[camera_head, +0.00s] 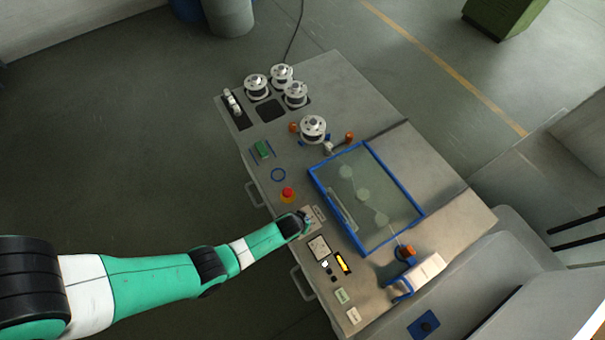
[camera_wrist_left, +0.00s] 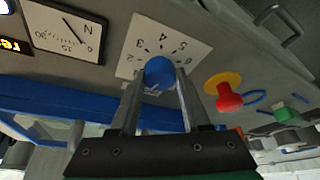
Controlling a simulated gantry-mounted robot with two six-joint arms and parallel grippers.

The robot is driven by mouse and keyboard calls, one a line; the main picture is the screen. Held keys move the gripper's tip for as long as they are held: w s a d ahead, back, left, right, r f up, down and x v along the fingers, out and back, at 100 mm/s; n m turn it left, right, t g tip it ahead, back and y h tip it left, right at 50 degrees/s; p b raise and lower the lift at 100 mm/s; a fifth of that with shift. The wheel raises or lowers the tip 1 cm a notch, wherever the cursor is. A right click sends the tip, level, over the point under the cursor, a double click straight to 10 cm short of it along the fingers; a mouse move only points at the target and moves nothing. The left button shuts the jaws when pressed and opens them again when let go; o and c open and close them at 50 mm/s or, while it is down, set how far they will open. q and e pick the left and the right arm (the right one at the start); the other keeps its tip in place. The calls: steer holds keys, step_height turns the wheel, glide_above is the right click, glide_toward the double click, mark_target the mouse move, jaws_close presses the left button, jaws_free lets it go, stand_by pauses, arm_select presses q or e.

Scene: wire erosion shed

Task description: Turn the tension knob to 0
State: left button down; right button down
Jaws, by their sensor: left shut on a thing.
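The tension knob (camera_wrist_left: 160,71) is a round blue cap on a white dial plate (camera_wrist_left: 190,48) with printed numbers, of which 2 to 6 can be read. The knob's pointer and the lower numbers are hidden by my fingers or too small to tell. My left gripper (camera_wrist_left: 157,84) is shut on the knob, one finger on each side of it. In the head view my left gripper (camera_head: 304,223) is at the panel's near edge and covers the knob; part of the plate (camera_head: 319,213) shows beside it.
A square needle gauge marked N (camera_wrist_left: 62,32) is beside the dial, also in the head view (camera_head: 319,248). A red emergency button (camera_wrist_left: 228,98) on a yellow base is close on the other side. A blue-framed tank (camera_head: 368,148) and several wire spools (camera_head: 281,74) stand on the table.

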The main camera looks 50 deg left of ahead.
arm_select(q)
steer(key=shift+d+n+g+y+b, duration=0.1)
steer(key=shift+n+g+y+b, duration=0.3)
steer(key=shift+n, duration=1.2)
steer(key=shift+c, duration=1.8)
jaws_free()
